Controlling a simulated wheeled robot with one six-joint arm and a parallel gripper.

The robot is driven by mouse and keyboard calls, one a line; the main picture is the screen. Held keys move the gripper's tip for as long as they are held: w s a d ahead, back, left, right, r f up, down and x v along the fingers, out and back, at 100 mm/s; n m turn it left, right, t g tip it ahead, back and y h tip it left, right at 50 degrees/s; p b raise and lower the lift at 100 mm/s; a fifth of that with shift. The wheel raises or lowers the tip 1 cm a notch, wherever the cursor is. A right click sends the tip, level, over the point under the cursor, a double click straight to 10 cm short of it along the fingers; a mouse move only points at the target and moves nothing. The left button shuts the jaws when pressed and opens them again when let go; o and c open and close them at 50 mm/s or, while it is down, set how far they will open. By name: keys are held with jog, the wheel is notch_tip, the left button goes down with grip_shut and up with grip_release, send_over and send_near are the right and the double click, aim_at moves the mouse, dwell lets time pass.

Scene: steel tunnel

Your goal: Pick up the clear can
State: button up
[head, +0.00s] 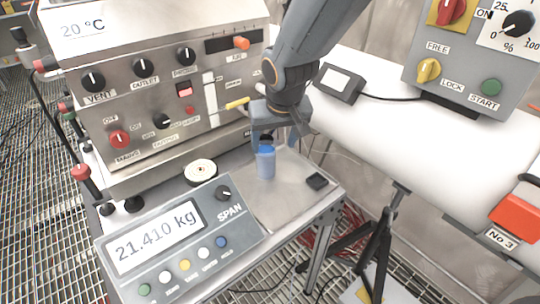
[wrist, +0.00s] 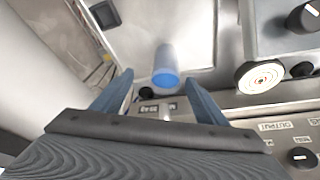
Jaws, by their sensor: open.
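The clear can (head: 265,163), a bluish see-through cylinder, stands upright on the steel table beside the scale display. In the wrist view the can (wrist: 166,62) shows just beyond the fingertips, between them in the picture. My gripper (head: 278,138) is open and comes down from above at the can's top. In the wrist view the two blue-grey fingers of my gripper (wrist: 160,80) are spread apart with a gap on both sides of the can. I cannot tell whether a finger touches it. The can's top is partly hidden by the gripper in the head view.
A scale display (head: 158,235) reading 21.410 kg stands at the front left. A round white disc (head: 200,172) and a small black object (head: 317,181) lie either side of the can. A steel control panel (head: 160,95) rises behind left; a white pipe (head: 400,120) runs right.

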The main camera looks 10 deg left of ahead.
aim_at(265, 144)
jog(key=shift+a+r+p+x, duration=0.1)
jog(key=shift+a+p+x, duration=0.15)
jog(key=shift+x, duration=1.15)
jog(key=shift+a+r+p+x, duration=0.1)
jog(key=shift+a+x, duration=0.2)
jog(key=shift+x, duration=1.1)
jog(key=shift+a+p+x, duration=0.2)
jog(key=shift+a+x, duration=0.1)
jog(key=shift+x, duration=1.1)
jog(key=shift+w, duration=0.15)
jog(key=c, duration=1.4)
jog(key=shift+r, duration=0.1)
notch_tip(265, 144, up, 3)
jog(key=shift+r, duration=0.2)
jog(key=shift+s+d+f+b, duration=0.1)
jog(key=shift+s+d+b, duration=1.3)
jog(key=shift+s, duration=1.25)
jog(key=shift+s+d+r+b, duration=0.1)
jog(key=shift+s+d+b, duration=1.25)
jog(key=shift+s, duration=1.25)
jog(key=shift+s+d+f+b, duration=0.1)
jog(key=shift+s+d+b, duration=1.3)
jog(key=shift+s, duration=1.25)
